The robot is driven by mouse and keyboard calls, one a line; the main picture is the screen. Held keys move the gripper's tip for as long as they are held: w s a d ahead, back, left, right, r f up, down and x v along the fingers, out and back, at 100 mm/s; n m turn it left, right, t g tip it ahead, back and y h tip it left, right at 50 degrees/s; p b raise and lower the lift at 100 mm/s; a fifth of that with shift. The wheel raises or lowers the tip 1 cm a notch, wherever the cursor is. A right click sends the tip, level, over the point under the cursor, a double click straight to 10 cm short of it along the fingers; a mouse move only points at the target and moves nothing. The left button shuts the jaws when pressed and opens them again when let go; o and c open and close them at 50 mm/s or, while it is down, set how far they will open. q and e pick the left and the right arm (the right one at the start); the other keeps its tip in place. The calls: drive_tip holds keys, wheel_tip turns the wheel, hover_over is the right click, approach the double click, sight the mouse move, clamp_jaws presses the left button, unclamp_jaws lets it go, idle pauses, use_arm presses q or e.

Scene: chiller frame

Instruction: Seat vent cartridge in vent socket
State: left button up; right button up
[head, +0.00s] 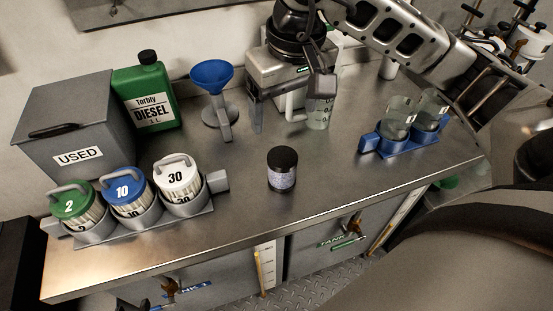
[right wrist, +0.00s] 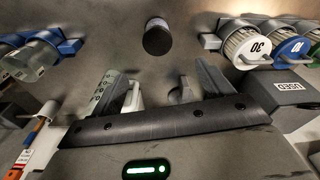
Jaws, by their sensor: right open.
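My right gripper (head: 288,112) hangs over the back middle of the steel bench, its arm coming in from the upper right. Its fingers are apart; in the right wrist view (right wrist: 158,76) they also stand wide. A clear graduated beaker (head: 318,113) with a white handle is close to the fingers; I cannot tell whether they touch. Nothing is labelled as a vent cartridge or vent socket, and I cannot tell which things those are. A dark-capped jar (head: 282,172) stands upright on the bench in front of the gripper, apart from it. My left gripper is not in view.
At the left, a grey rack (head: 206,212) holds canisters marked 2 (head: 70,200), 10 (head: 127,185) and 30 (head: 177,174). Behind are a USED box (head: 100,125), a diesel can (head: 150,90) and a blue funnel (head: 212,75).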

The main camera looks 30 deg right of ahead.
sight(282, 156)
drive_tip(key=f, duration=0.6)
drive_tip(key=w+f+b, duration=0.1)
drive_tip(key=f, duration=0.2)
drive_tip(key=shift+f, duration=0.65)
drive_tip(key=f, duration=0.4)
drive_tip(key=shift+w+d+f, duration=0.1)
drive_tip(key=shift+d+f, duration=0.1)
drive_tip(key=shift+w+f, duration=0.1)
drive_tip(key=shift+f, duration=0.25)
drive_tip(key=shift+c, duration=0.3)
drive_tip(key=c, duration=1.2)
drive_tip(key=shift+r+p, duration=0.15)
drive_tip(key=shift+p, duration=0.15)
